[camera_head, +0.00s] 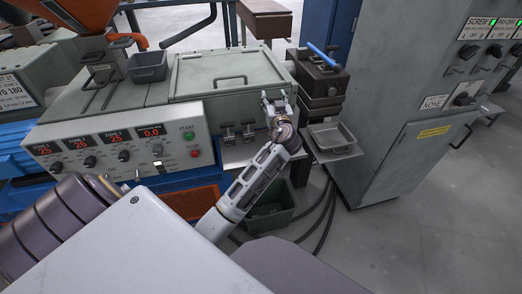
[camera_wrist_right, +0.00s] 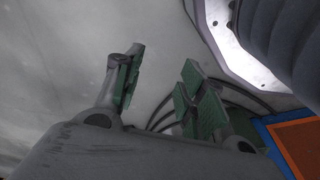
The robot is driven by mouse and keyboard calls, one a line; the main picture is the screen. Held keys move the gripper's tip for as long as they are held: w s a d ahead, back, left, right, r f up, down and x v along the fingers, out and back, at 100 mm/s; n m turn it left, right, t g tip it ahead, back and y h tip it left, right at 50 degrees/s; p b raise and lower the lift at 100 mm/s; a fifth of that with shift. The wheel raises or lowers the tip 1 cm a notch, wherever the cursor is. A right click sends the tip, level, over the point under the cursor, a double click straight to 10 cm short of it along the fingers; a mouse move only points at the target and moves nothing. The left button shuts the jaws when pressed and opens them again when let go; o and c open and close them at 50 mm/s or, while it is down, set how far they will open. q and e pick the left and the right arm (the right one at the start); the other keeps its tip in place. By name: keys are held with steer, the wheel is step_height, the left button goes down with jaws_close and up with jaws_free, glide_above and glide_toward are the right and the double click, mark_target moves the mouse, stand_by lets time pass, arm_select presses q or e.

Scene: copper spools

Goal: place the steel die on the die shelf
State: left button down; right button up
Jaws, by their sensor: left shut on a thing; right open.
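My left gripper (camera_head: 277,98) is at the right front edge of the grey machine, beside the dark metal block. It is shut on a small grey thing, which I take to be the steel die; the fingers hide most of it and its outline is unclear. A small ledge (camera_head: 240,153) on the machine's front carries two small dark metal fittings (camera_head: 228,136); I cannot tell whether this is the die shelf. My right gripper (camera_wrist_right: 160,85) shows in the right wrist view, open and empty, with green pads apart above the floor.
A dark block (camera_head: 318,78) with a blue handle (camera_head: 322,56) stands right of the left gripper. A grey tray (camera_head: 333,138) sits below it. A control cabinet (camera_head: 415,110) bounds the right. Another tray (camera_head: 148,66) rests on the machine. A dark bin (camera_head: 270,212) and cables lie below.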

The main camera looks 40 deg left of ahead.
arm_select(q)
steer(key=shift+w+a+r+n+g+y+b, duration=0.1)
steer(key=shift+a+r+n+g+y+b, duration=0.15)
steer(key=shift+a+n+g+y+b, duration=0.25)
steer(key=shift+a+r+n+g+y+b, duration=0.2)
steer(key=shift+a+g+y, duration=0.1)
steer(key=shift+a, duration=0.3)
arm_select(e)
steer(key=shift+w+a+r, duration=0.15)
steer(key=shift+a+r, duration=0.05)
steer(key=shift+r, duration=0.3)
steer(key=shift+w+a+r, duration=0.2)
steer(key=shift+r, duration=0.35)
steer(key=shift+w+a+r, duration=0.15)
steer(key=shift+a+r, duration=0.05)
steer(key=shift+r, duration=0.3)
arm_select(q)
steer(key=shift+f, duration=0.1)
step_height(320, 180, down, 5)
steer(key=shift+f+b, duration=0.2)
steer(key=shift+b, duration=0.2)
steer(key=shift+f, duration=0.35)
arm_select(e)
steer(key=r, duration=0.3)
steer(key=shift+w+a+r, duration=0.1)
steer(key=shift+a, duration=0.2)
